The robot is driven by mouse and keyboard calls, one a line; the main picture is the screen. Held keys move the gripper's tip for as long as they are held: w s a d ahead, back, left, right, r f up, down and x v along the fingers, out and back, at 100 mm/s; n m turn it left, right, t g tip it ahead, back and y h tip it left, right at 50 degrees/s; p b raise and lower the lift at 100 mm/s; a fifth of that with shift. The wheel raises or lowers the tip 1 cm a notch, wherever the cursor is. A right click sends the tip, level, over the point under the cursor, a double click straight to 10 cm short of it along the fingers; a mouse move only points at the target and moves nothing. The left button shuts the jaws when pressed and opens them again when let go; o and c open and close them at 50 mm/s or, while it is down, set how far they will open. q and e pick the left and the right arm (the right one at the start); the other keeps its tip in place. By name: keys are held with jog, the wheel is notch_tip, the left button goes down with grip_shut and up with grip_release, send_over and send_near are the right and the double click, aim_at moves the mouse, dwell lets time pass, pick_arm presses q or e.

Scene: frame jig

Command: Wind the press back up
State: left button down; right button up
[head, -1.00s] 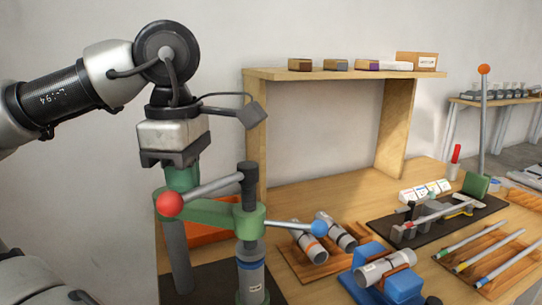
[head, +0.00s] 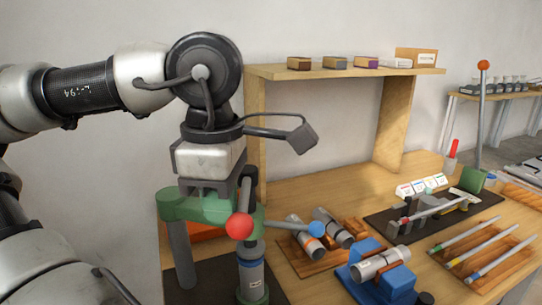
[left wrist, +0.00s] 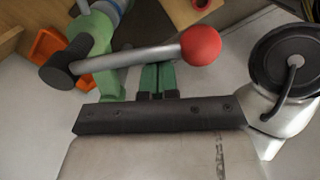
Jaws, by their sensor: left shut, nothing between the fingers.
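The press has a green arm (head: 180,207) on a grey post, with a dark hub at its right end. A grey lever runs from the hub and ends in a red ball (head: 239,226), now pointing toward me. In the left wrist view the red ball (left wrist: 201,45) and the lever bar show right beside my fingers. My left gripper (left wrist: 157,80) is shut and empty, its green fingertips close to the bar; I cannot tell if they touch it. In the head view its fingertips are hidden. A grey cylinder (head: 251,279) with a blue band stands under the press. My right gripper is not in view.
A second bar with a blue ball (head: 317,229) sticks out to the right of the press. A wooden rack with grey cylinders (head: 331,226), a blue block (head: 387,286) and a dark plate (head: 381,222) lie on the table. A wooden shelf (head: 340,72) stands behind.

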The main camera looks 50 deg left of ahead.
pick_arm(q)
jog(key=w+d+p, duration=0.2)
jog(key=w, duration=0.1)
jog(key=shift+d, duration=0.4)
jog(key=w, duration=0.2)
jog(key=w+d, duration=0.1)
jog(key=w, duration=0.1)
jog(key=shift+d+p, duration=0.15)
jog(key=shift+p, duration=0.15)
